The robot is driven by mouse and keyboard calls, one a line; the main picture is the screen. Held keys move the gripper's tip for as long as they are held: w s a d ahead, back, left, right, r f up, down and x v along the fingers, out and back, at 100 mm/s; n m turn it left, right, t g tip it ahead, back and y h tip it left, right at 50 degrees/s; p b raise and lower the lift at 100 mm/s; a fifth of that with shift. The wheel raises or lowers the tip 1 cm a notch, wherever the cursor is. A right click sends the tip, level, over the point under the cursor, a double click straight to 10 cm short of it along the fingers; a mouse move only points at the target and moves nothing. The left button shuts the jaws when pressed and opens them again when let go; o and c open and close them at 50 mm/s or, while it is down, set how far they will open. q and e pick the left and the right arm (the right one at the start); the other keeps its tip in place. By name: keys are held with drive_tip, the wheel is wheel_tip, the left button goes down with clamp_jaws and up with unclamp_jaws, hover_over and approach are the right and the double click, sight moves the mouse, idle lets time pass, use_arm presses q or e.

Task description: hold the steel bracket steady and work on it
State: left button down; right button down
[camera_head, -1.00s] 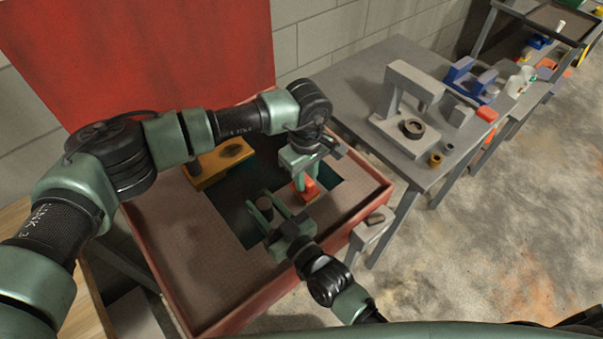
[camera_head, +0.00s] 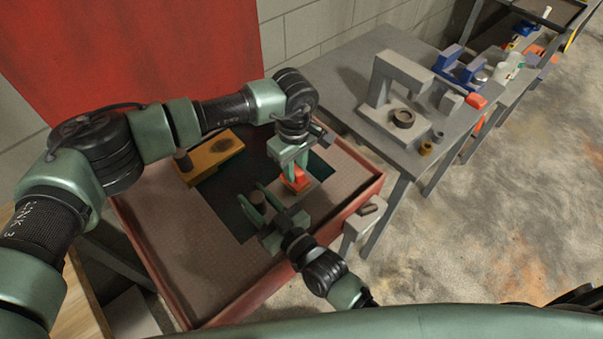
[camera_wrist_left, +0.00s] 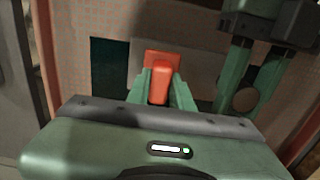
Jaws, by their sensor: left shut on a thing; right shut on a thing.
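My left gripper (camera_head: 295,178) points down over the red-rimmed bench and is shut on an orange block (camera_head: 297,184). The left wrist view shows the orange block (camera_wrist_left: 160,82) between its green fingertips. A pale grey flat piece (camera_head: 311,191) lies at the block; it may be the steel bracket, but its shape is mostly hidden. My right gripper (camera_head: 260,205) is just left of and nearer than the left one, shut on a small brown round-topped piece (camera_head: 256,197). That piece also shows in the left wrist view (camera_wrist_left: 245,98).
The bench (camera_head: 172,262) has a dark mat (camera_head: 222,195) and a yellow block (camera_head: 215,157) at its back. A grey side table (camera_head: 345,97) to the right holds a grey frame (camera_head: 384,110), a ring and blue parts. The bench's front left is bare.

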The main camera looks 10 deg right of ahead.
use_arm(q)
drive_tip(key=shift+w+a+f, duration=0.1)
drive_tip(key=shift+w+a, duration=0.45)
drive_tip(key=shift+w, duration=0.25)
drive_tip(key=shift+w+a+f, duration=0.1)
drive_tip(key=shift+w+a, duration=0.45)
drive_tip(key=shift+w, duration=0.2)
drive_tip(key=shift+r, duration=0.1)
wheel_tip(320, 180, up, 6)
use_arm(e)
drive_tip(key=c, duration=0.9)
unclamp_jaws()
use_arm(q)
drive_tip(key=shift+d, duration=0.1)
use_arm(e)
drive_tip(key=shift+d, duration=0.1)
drive_tip(key=v, duration=1.2)
